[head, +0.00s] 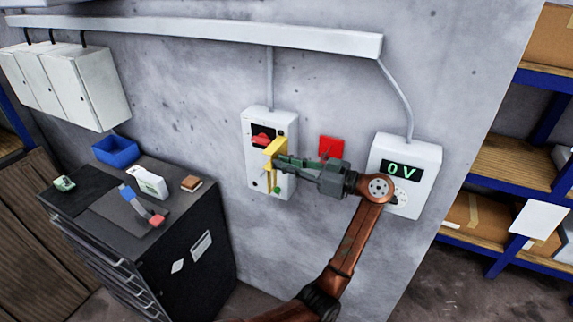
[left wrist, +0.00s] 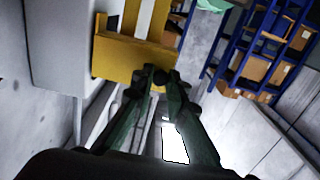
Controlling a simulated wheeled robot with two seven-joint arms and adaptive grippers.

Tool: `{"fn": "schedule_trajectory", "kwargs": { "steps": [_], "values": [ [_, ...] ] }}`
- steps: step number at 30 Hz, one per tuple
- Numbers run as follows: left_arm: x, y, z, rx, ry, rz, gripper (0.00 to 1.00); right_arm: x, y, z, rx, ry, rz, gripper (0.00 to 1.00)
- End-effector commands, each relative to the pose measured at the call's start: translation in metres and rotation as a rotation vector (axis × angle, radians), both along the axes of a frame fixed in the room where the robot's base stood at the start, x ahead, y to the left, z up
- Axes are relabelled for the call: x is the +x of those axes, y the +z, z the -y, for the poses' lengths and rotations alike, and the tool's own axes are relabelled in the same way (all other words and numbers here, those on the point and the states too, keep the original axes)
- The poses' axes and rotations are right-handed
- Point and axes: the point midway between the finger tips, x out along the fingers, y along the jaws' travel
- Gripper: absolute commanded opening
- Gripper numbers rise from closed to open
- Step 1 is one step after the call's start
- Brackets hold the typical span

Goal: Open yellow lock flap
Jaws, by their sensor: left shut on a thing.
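The yellow lock flap (head: 275,148) stands out from the front of a white wall box (head: 285,122), beside a red rotary handle (head: 262,139). My left gripper (head: 282,162) reaches it from the right and is shut on it. In the left wrist view the yellow flap (left wrist: 130,58) is a broad plate, and the fingertips of the left gripper (left wrist: 160,80) come together at its lower edge. The fingers hide part of the flap's edge and the small contact area. My right gripper is in neither view.
A white meter box (head: 407,150) reading 0 V hangs right of my wrist. A red square plate (head: 331,147) is on the wall between the boxes. A dark tool cabinet (head: 190,240) with a blue bin (head: 115,150) and small items stands lower left. Shelves (head: 510,160) are at right.

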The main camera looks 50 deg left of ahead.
Motion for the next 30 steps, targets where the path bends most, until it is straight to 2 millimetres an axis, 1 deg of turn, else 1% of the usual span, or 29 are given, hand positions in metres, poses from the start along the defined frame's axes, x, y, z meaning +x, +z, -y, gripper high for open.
{"fn": "schedule_trajectory", "kwargs": {
  "steps": [4, 5, 12, 19, 22, 26, 30],
  "values": [
    [0.001, 0.002, 0.0, 0.004, -0.004, 0.002, 0.0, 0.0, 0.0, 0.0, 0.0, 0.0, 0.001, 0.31],
    [0.001, 0.003, 0.0, 0.005, -0.004, 0.001, 0.15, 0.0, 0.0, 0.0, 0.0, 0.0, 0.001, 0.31],
    [0.001, 0.002, 0.0, 0.004, -0.005, 0.001, 0.31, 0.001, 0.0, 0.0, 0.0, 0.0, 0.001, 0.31],
    [0.001, 0.001, 0.0, 0.002, -0.005, 0.0, 0.31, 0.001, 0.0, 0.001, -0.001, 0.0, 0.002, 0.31],
    [0.001, 0.005, 0.001, 0.003, -0.005, 0.002, 0.31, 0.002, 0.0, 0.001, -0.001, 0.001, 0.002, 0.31],
    [0.001, 0.021, 0.0, 0.004, -0.004, 0.004, 0.31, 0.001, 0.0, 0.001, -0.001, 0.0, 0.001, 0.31],
    [0.001, 0.049, 0.0, 0.005, -0.004, 0.007, 0.31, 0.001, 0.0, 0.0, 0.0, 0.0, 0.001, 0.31]
  ]
}}
